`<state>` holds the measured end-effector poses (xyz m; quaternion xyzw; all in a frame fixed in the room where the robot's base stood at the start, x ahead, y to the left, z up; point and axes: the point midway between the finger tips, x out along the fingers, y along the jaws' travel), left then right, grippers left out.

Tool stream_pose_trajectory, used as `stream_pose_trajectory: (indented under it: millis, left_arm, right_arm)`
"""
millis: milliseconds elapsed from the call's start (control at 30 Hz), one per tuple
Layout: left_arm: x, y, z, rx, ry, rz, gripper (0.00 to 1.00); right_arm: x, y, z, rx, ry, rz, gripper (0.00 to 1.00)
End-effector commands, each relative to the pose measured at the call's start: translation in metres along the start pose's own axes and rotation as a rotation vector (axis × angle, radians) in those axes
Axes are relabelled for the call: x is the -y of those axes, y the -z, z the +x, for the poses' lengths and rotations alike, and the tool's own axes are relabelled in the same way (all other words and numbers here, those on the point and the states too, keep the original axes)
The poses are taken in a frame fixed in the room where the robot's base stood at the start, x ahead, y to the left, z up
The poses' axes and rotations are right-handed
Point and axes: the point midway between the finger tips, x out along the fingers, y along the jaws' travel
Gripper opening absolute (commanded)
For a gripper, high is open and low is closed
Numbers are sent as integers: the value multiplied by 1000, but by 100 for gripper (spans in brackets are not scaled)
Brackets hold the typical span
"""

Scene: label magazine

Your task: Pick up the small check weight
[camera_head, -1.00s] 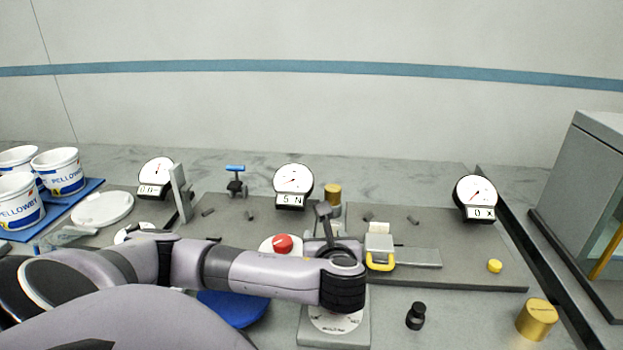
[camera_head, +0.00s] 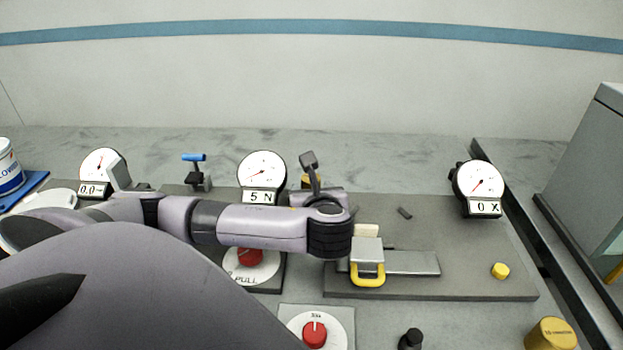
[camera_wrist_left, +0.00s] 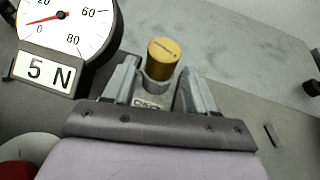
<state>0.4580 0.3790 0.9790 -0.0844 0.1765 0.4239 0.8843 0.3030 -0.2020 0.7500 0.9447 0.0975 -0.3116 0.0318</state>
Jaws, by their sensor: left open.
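The small check weight, a gold cylinder (camera_wrist_left: 163,58), stands upright on a grey holder (camera_wrist_left: 150,102) with partly hidden lettering in the left wrist view. In the head view, only part of the gold weight (camera_head: 308,182) shows behind my left gripper (camera_head: 313,190). My left gripper (camera_wrist_left: 159,74) is open. Its two fingers appear on either side of the weight and holder, with a gap to the weight visible. Whether the fingertips are level with the weight cannot be told. My right gripper is out of view.
A 5 N dial gauge (camera_head: 262,172) stands just left of the weight. Another dial (camera_head: 480,184) is at right. A yellow-handled slide (camera_head: 367,262) lies nearer. A larger gold cylinder (camera_head: 551,335) and black knob (camera_head: 411,340) are at the front.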

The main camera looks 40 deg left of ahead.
Motion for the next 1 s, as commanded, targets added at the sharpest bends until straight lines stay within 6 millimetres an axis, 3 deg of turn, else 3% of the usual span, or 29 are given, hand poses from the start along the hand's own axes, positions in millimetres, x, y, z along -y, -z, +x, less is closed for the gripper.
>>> stream_pose_trajectory:
  millis: [600, 900, 933, 1000]
  left_arm:
    - [3, -7, 66, 1, -3, 0, 57]
    - [3, -6, 70, 0, 0, -1, 57]
    - [3, -6, 70, 0, 0, -1, 53]
    - [3, -6, 70, 0, 0, -1, 31]
  right_arm:
    - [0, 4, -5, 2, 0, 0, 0]
    - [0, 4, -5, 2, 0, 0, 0]
    - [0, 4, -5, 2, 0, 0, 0]
    - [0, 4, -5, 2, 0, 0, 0]
